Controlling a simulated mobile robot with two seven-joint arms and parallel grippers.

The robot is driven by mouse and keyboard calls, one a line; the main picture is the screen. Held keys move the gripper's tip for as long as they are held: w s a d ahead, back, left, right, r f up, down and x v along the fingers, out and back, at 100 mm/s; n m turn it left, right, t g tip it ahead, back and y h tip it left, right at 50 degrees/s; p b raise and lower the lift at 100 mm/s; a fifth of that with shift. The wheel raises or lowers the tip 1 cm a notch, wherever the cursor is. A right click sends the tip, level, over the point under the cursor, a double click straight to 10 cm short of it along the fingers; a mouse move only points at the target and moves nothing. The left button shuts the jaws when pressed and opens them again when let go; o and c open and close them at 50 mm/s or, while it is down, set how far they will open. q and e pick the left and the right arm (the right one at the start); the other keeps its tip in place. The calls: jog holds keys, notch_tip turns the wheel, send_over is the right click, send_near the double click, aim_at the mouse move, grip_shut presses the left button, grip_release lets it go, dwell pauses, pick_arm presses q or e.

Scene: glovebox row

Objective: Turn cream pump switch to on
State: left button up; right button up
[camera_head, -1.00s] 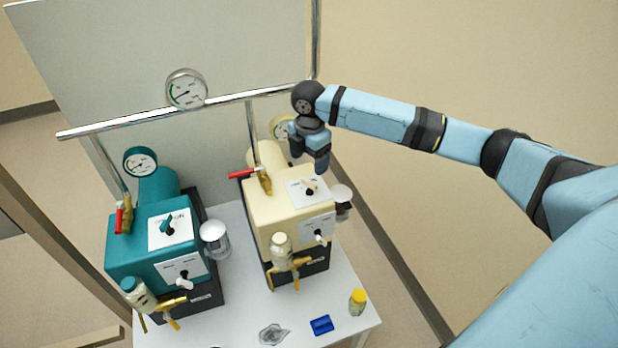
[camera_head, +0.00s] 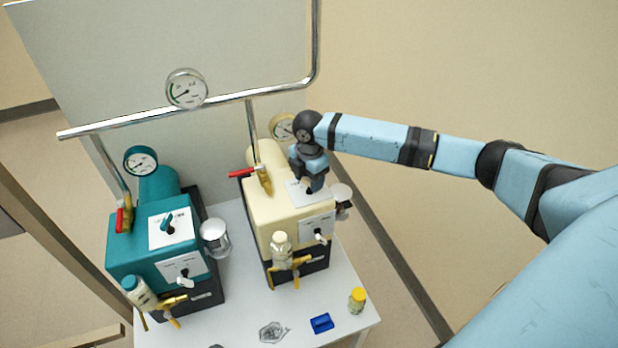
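The cream pump (camera_head: 268,212) stands on the right side of the white table. On its top is a white label plate (camera_head: 299,199); the cream knob there is now hidden by my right gripper (camera_head: 311,186). The gripper points down over that plate, and I cannot tell whether it touches the knob or whether its fingers are apart. On the pump's front plate (camera_head: 312,222) is a white toggle switch (camera_head: 320,238), which is clear of the gripper. The plate lettering is too small to read. My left gripper is not in view.
A teal pump (camera_head: 130,243) with similar controls stands to the left. A metal pipe (camera_head: 140,118) with a gauge (camera_head: 186,89) runs behind both. A red-handled valve (camera_head: 242,173) is left of the gripper. A blue block (camera_head: 321,323) and yellow-capped jar (camera_head: 357,300) are at the front.

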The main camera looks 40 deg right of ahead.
jog(key=shift+r+p, duration=0.2)
jog(key=shift+p, duration=0.35)
jog(key=m+p, duration=0.3)
jog(key=p, duration=0.2)
jog(key=shift+r, duration=0.1)
jog(key=shift+m+p, duration=0.65)
jog(key=shift+m, duration=0.15)
jog(key=shift+f+m+p, duration=0.2)
jog(key=shift+m+p, duration=0.3)
jog(key=shift+p, duration=0.05)
